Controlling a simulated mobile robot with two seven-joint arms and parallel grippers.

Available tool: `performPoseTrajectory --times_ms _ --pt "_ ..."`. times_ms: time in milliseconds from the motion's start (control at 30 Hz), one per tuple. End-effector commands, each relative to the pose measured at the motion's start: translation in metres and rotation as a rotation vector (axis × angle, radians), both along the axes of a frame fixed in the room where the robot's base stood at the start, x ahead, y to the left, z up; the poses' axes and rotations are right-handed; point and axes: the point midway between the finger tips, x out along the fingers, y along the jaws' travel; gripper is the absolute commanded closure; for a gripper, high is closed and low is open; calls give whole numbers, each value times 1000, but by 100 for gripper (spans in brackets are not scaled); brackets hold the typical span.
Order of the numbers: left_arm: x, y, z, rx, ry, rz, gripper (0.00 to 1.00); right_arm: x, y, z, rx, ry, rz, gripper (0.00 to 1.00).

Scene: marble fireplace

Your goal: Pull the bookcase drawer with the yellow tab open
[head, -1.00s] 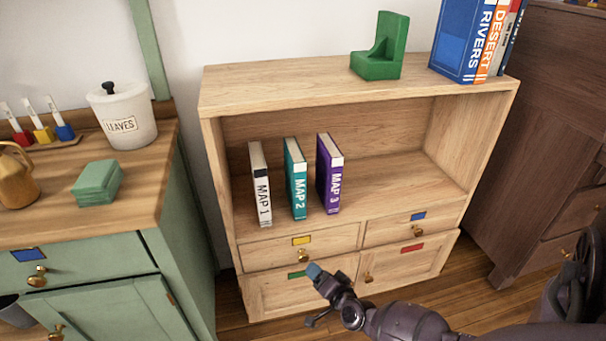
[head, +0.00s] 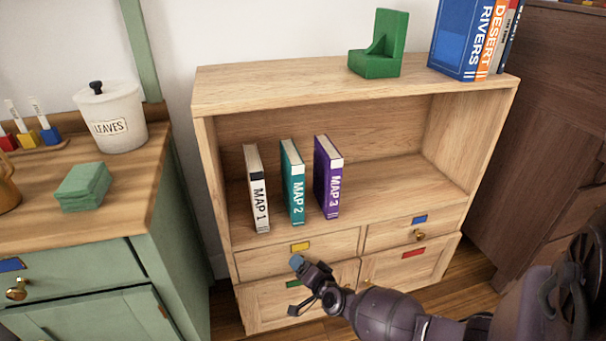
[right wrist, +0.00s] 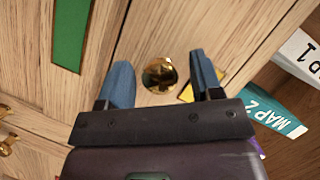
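The bookcase drawer (head: 258,264) with the yellow tab (head: 300,247) is the upper left one and looks shut. My right gripper (head: 298,264) is in front of it, just below the tab, and hides the knob in the head view. In the right wrist view my gripper (right wrist: 160,72) is open. Its two blue fingers stand on either side of the round brass knob (right wrist: 159,75), with a gap on each side. The yellow tab (right wrist: 187,93) is partly hidden by one finger there. My left gripper is not in view.
Other fronts carry a blue tab (head: 420,219), a red tab (head: 413,253) and a green tab (head: 294,283). Three map books stand on the shelf above. A green cabinet (head: 180,235) stands left and a dark brown cabinet (head: 535,130) right.

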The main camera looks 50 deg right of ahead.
Motion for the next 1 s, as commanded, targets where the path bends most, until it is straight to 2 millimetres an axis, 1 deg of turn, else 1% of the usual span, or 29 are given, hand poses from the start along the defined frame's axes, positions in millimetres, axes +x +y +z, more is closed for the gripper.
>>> performPoseTrajectory --times_ms 33,367,400,533,667,733,767,833,1000 --pt "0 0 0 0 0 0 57 0 0 0 0 0 0 48" --pt "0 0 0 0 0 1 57 0 0 0 0 0 0 98" --pt "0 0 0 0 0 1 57 0 0 0 0 0 0 100" --pt "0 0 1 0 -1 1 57 -1 1 0 1 0 0 100" --pt "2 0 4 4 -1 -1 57 -9 6 2 3 -1 -1 100" --pt "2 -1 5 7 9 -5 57 -18 12 3 3 -2 -1 100" --pt "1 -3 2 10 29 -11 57 -22 15 4 4 -4 -2 100" --pt "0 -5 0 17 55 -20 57 -35 23 5 4 -5 -2 100" --pt "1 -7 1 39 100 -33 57 -74 48 6 5 -6 -2 100"
